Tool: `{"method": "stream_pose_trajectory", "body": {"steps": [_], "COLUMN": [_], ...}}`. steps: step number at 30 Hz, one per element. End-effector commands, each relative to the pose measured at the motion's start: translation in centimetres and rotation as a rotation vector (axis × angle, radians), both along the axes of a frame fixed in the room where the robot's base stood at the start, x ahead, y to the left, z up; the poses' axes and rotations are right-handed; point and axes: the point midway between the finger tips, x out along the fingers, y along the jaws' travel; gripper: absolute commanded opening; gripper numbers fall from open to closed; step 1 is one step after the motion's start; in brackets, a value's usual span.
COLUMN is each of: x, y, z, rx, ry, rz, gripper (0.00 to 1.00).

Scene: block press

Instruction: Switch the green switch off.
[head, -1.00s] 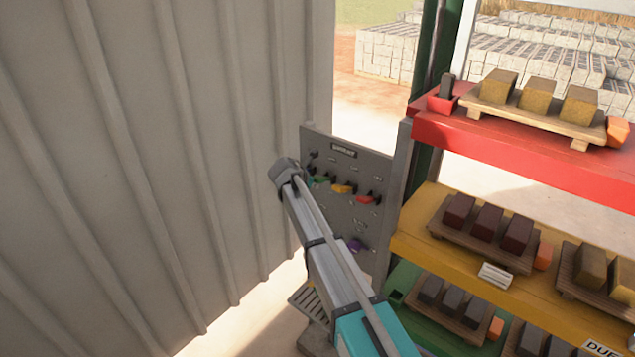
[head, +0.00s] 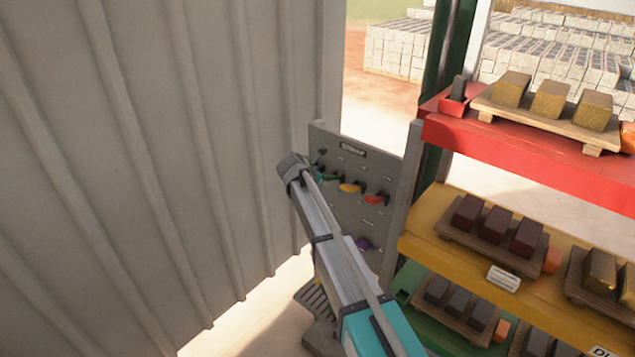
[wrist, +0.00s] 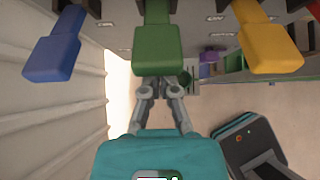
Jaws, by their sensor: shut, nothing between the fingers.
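The green switch (wrist: 158,48) is a wide green lever on the grey panel, in the top middle of the wrist view. In the head view only a bit of green (head: 332,178) shows beside my arm. My gripper (wrist: 160,88) is shut and empty, with its fingertips at the lower end of the green lever; I cannot tell if they touch it. In the head view the gripper is hidden behind my arm. The panel (head: 375,217) stands between the corrugated wall and the shelves.
A blue lever (wrist: 53,45) is left of the green one and a yellow lever (wrist: 269,40) right of it. Red (head: 376,199) and purple (head: 363,244) levers are also on the panel. The corrugated wall (head: 150,170) is close on the left; shelves with blocks (head: 510,222) are on the right.

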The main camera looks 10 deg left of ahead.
Motion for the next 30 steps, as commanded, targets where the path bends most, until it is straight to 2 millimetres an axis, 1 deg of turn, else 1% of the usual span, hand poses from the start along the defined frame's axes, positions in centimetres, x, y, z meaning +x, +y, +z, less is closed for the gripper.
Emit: {"method": "stream_pose_trajectory", "body": {"steps": [1, 8, 15, 26, 28, 30], "x": [0.4, 0.3, -0.3, -0.9, -1.2, -1.5], "y": [0.1, 0.1, 0.4, 0.9, 1.1, 1.3], "z": [0.2, -0.4, -2.1, -3.9, -3.1, -2.7], "rx": [-0.005, -0.005, -0.002, -0.001, -0.001, -0.001], "ry": [-0.011, -0.010, -0.004, 0.001, 0.001, 0.001], "rz": [0.005, 0.004, 0.001, -0.001, 0.000, 0.000], "gripper": [0.00, 0.00, 0.00, 0.00, 0.00, 0.00]}}
